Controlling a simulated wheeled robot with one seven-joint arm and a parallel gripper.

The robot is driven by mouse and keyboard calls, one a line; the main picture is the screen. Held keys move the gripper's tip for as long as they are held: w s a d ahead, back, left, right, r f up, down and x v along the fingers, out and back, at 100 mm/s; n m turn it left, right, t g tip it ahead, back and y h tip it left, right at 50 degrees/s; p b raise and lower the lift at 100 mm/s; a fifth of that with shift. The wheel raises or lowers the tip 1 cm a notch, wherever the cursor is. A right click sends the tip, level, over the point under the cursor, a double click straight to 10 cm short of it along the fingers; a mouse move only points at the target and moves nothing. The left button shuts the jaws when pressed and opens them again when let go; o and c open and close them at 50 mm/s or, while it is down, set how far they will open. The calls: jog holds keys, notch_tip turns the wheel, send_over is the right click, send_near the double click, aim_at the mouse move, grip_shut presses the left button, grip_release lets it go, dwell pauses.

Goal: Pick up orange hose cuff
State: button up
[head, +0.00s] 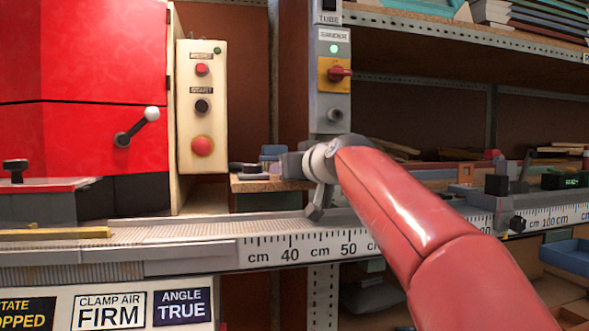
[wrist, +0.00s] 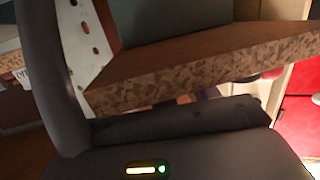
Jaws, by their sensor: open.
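I cannot make out the orange hose cuff for certain in either view. In the wrist view, a small pinkish-orange patch (wrist: 184,99) shows in the gap under a chipboard edge, too small and covered to name. My gripper (head: 294,165) is at the small chipboard shelf (head: 268,185) in the head view, below the grey switch column. It is open, and I see nothing held in it. In the wrist view its dark parts cover the left side and bottom, and the chipboard (wrist: 190,67) fills the middle.
The grey switch column (head: 331,100) stands just behind my wrist. A cream button box (head: 202,105) and red machine (head: 75,90) stand at left. The measuring rail (head: 270,250) runs below. Blue (head: 272,152) and dark (head: 246,167) items sit on the chipboard shelf.

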grip_shut()
dwell(0.3)
